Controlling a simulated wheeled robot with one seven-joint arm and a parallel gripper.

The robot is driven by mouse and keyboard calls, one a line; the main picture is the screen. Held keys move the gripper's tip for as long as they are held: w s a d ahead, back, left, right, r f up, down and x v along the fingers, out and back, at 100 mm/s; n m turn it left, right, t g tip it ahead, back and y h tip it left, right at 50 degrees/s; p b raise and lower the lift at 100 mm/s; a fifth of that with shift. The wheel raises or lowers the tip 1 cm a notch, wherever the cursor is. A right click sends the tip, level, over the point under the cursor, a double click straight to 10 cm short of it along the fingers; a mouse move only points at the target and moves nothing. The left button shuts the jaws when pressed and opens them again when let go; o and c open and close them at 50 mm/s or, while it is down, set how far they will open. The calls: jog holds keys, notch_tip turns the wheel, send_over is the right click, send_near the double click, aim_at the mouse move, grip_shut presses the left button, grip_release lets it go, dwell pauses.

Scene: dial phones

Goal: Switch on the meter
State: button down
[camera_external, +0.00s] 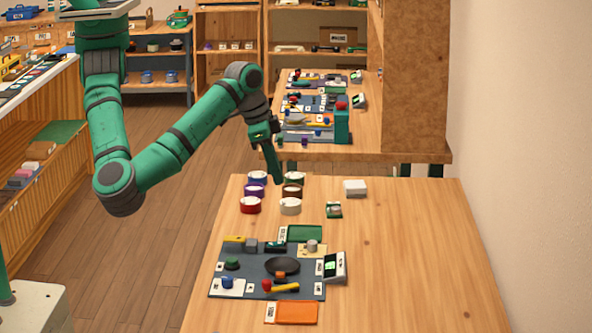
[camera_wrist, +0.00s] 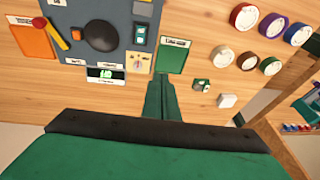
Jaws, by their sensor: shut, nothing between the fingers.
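A white box with a lit green display (camera_external: 333,267), which looks like the meter, stands tilted at the right edge of a blue-grey board (camera_external: 227,266). It also shows in the wrist view (camera_wrist: 105,74) with bright characters on it; the labels are too small to read. A grey knob on a cream plate (camera_external: 312,246) sits at the board's upper right corner; the plate shows in the wrist view (camera_wrist: 138,62). My gripper (camera_external: 279,181) is shut and empty, pointing down above the table near the coloured round pots. In the wrist view its fingers (camera_wrist: 160,80) overlap the table just below a green plate (camera_wrist: 173,56).
Several coloured round pots, including a red one (camera_external: 250,205), stand behind the board. A small green switch block (camera_external: 334,209) and a white box (camera_external: 355,187) stand right of them. An orange plate (camera_external: 297,313) lies in front. The table's right side is clear.

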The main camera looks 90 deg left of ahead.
aim_at(280, 242)
jog(key=s+d+g+h, duration=0.1)
jog(key=s+d, duration=0.1)
jog(key=d, duration=0.2)
jog(key=f, duration=0.4)
jog(key=w+f, duration=0.1)
jog(key=f, duration=0.4)
jog(key=w+f, duration=0.1)
jog(key=f, duration=0.3)
jog(key=shift+w+a+f, duration=0.1)
jog(key=shift+f, duration=0.05)
jog(key=shift+w+f, duration=0.1)
jog(key=shift+f, duration=0.2)
